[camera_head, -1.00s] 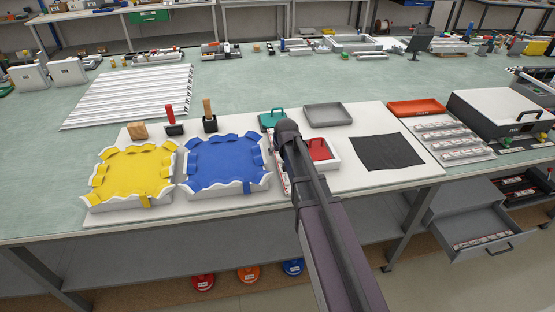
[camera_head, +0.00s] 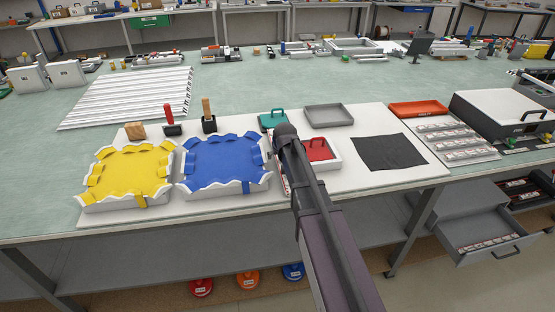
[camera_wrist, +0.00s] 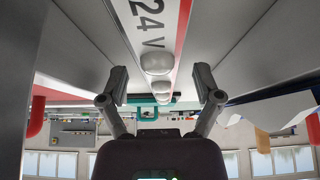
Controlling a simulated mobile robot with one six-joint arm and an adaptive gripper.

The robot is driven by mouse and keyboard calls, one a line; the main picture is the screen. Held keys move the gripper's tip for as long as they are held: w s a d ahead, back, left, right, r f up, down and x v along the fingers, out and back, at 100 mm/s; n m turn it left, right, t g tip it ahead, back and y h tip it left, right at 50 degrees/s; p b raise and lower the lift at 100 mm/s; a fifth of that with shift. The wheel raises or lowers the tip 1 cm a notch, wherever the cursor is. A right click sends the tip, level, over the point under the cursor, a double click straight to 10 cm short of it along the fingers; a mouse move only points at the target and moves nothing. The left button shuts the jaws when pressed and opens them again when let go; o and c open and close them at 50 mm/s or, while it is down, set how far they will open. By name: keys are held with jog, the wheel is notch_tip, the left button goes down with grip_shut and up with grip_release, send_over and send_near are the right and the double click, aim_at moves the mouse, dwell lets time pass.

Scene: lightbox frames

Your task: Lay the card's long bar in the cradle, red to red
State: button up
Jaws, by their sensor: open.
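My gripper (camera_wrist: 162,82) is open in the wrist view, its two fingers apart with nothing between them that I can see held. A white strip (camera_wrist: 150,30) marked "24 V" with a red edge runs ahead between the fingers, with pale round knobs (camera_wrist: 157,62) on it. In the head view my arm hides the gripper. A narrow white-and-red strip (camera_head: 285,181) shows partly beside my arm, left of a white tray with a red inset (camera_head: 319,149). Several long white bars (camera_head: 130,97) lie at the back left. I cannot tell which thing is the card or the cradle.
Yellow (camera_head: 128,175) and blue (camera_head: 217,163) cloth-lined trays stand left of my arm. A teal handled piece (camera_head: 270,119), a grey tray (camera_head: 328,116), a black cloth (camera_head: 389,152) and an orange tray (camera_head: 419,109) lie right of them. Open drawer (camera_head: 480,225) juts out at the right.

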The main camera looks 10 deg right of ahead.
grip_shut()
dwell(0.3)
jog(key=shift+r, duration=0.15)
notch_tip(320, 180, up, 10)
jog(key=p, duration=1)
dwell(0.7)
